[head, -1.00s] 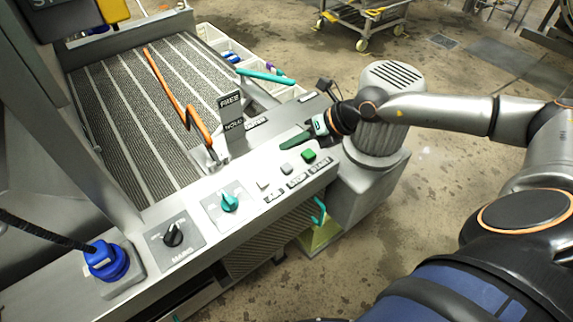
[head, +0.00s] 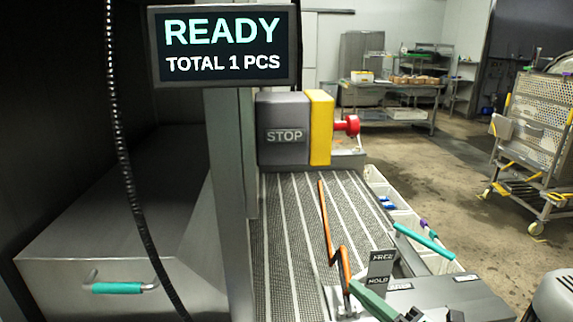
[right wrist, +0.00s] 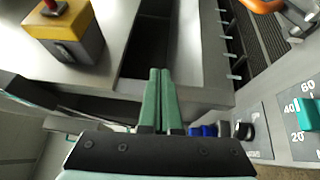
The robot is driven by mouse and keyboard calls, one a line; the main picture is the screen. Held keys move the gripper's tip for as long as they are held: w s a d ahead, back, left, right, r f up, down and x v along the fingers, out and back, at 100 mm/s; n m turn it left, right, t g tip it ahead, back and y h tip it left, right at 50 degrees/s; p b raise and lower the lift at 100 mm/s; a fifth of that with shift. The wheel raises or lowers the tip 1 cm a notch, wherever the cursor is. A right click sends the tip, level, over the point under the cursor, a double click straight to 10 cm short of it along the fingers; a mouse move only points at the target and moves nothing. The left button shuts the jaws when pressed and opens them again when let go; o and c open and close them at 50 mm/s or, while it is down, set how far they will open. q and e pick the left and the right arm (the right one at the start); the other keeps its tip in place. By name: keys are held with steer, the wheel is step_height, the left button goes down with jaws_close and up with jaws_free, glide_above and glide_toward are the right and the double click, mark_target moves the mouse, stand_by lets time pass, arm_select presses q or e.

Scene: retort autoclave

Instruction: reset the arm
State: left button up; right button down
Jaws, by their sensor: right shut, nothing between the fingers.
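My right gripper (right wrist: 160,100) shows in the right wrist view with its two green fingers together and nothing between them. It hangs over the machine's grey edge and a dark opening, and touching cannot be told. In the head view only a green finger of my right gripper (head: 375,302) shows, at the bottom edge in front of the FREE/HOLD sign (head: 381,265). My left gripper is not in view.
Beyond stand a STOP box (head: 284,134) and a red button (head: 347,125). The screen (head: 224,46) reads READY, TOTAL 1 PCS. A cart (head: 540,130) stands right; floor between is clear.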

steer(key=s+d+f+m+g+h, duration=0.1)
steer(key=s+d+f+m+h, duration=0.1)
steer(key=d+f+m+h, duration=0.5)
steer(key=s+d+f+m+h, duration=0.15)
steer(key=m+h, duration=0.35)
steer(key=m, duration=0.6)
steer(key=s+f+m+g+y, duration=0.1)
steer(key=s+f+m+g, duration=0.2)
steer(key=s+f+g, duration=0.5)
steer(key=s+f+m+g, duration=0.25)
steer(key=s+f, duration=0.25)
steer(key=s, duration=0.8)
steer(key=w+a+f+t+y+p, duration=0.2)
steer(key=w+a+f+t, duration=0.3)
steer(key=f, duration=0.3)
steer(key=shift+a+f, duration=0.15)
steer(key=shift+f, duration=0.15)
